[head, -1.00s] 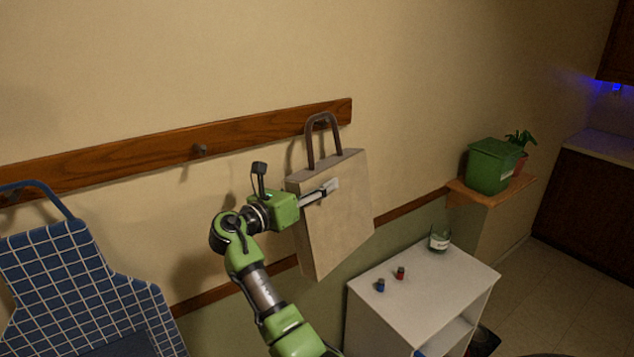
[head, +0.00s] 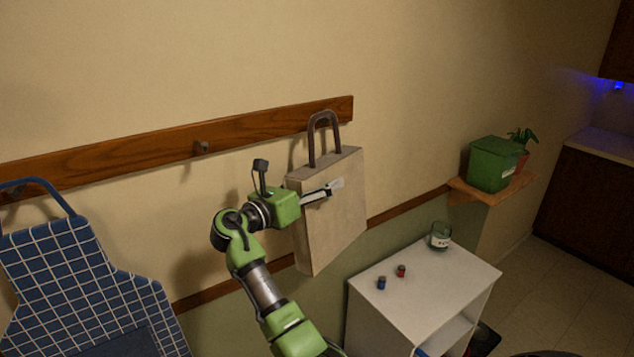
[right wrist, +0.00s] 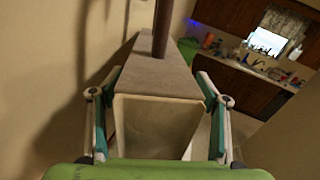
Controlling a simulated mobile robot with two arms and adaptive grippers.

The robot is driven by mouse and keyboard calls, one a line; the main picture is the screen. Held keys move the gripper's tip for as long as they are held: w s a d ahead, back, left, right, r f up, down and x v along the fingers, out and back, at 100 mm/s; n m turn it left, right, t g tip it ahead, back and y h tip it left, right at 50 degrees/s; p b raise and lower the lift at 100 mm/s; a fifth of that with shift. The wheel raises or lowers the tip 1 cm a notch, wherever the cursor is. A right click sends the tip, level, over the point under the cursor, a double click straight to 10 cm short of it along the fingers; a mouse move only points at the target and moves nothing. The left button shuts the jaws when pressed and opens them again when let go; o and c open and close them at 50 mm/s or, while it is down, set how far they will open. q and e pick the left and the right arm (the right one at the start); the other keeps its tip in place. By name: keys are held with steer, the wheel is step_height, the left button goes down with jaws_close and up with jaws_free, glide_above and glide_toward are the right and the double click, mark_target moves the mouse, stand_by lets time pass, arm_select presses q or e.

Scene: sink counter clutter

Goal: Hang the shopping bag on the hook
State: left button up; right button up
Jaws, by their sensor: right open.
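The shopping bag (head: 332,220) is a tan box-shaped bag with a dark brown looped handle (head: 323,137). It hangs upright against the wall at the right end of the wooden rail (head: 110,160). The top of its loop is at rail height; the hook behind it is hidden, so I cannot tell how the loop sits on it. My right gripper (head: 336,187) is open, with its fingers at the bag's upper part. In the right wrist view the bag (right wrist: 158,120) stands between the two spread fingers. A bare hook (head: 202,147) shows mid-rail. My left gripper is not in view.
A blue checked apron (head: 75,275) hangs at the left. A white cabinet (head: 445,280) below right carries a glass jar (head: 440,236) and two small bottles (head: 391,277). A green bin (head: 493,163) and plant stand on a wall shelf (head: 490,190).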

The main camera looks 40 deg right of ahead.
steer(key=s+a, duration=0.1)
steer(key=a, duration=0.7)
steer(key=shift+s, duration=0.1)
